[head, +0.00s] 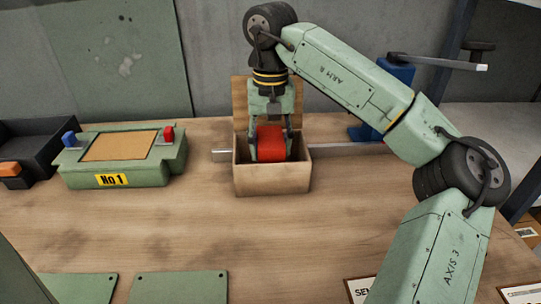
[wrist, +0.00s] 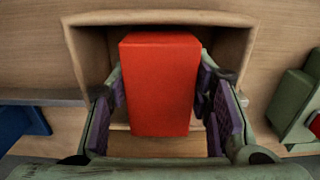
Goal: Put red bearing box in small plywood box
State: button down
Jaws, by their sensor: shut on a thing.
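The red bearing box (head: 270,144) is between the fingers of my gripper (head: 269,140), at the mouth of the small plywood box (head: 272,181). My gripper points down and is shut on the red box, with its fingers on the left and right sides. In the wrist view the red box (wrist: 160,85) sits within the outline of the plywood box (wrist: 88,50), and purple finger pads (wrist: 165,110) flank it. The plywood box's lid stands open at the back. Whether the red box touches the plywood box's floor cannot be told.
A green fixture marked No 1 (head: 112,172) stands left of the plywood box, with a dark tray (head: 38,145) beyond it. A metal bar (head: 345,150) and a blue tool (head: 395,78) are behind to the right. The table front is mostly clear.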

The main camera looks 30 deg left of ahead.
aim_at(271, 139)
jog(key=shift+f, duration=1.65)
jog(key=shift+f, duration=0.15)
jog(key=c, duration=0.8)
grip_release()
notch_tip(271, 139, up, 12)
jog(key=shift+r, duration=0.15)
